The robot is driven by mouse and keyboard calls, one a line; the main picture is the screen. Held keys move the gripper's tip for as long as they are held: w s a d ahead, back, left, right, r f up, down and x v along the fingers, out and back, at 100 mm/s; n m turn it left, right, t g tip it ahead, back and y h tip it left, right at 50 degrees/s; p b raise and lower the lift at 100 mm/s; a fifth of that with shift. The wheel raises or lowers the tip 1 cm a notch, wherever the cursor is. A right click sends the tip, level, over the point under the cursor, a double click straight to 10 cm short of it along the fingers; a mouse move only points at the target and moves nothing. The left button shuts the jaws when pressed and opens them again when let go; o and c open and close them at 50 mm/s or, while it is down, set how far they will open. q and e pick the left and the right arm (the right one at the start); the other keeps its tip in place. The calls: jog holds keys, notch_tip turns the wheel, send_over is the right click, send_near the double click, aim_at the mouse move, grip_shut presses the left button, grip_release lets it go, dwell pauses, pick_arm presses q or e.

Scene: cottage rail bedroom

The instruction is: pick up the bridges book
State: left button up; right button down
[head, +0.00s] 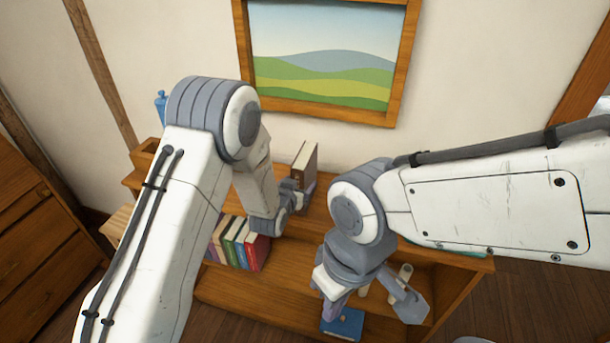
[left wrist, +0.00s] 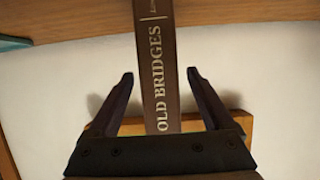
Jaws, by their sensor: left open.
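The bridges book (head: 305,171) is dark brown and stands upright on the top of the wooden shelf unit. In the left wrist view its spine (left wrist: 157,70) reads "OLD BRIDGES". My left gripper (head: 297,192) is at the book, partly hidden by its own wrist. In the left wrist view the open fingers of my left gripper (left wrist: 160,90) lie one on each side of the spine, with a gap on both sides. My right gripper (head: 368,300) is open and empty in front of the shelf unit, lower and to the right.
Several coloured books (head: 238,243) stand in the shelf unit (head: 250,290) below. A blue book (head: 343,323) lies low, near my right gripper. A framed landscape picture (head: 325,60) hangs on the wall behind. A blue bottle (head: 161,107) stands at the far left.

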pick_arm(q)
grip_shut()
jog(key=shift+w+r, duration=0.1)
dwell(0.3)
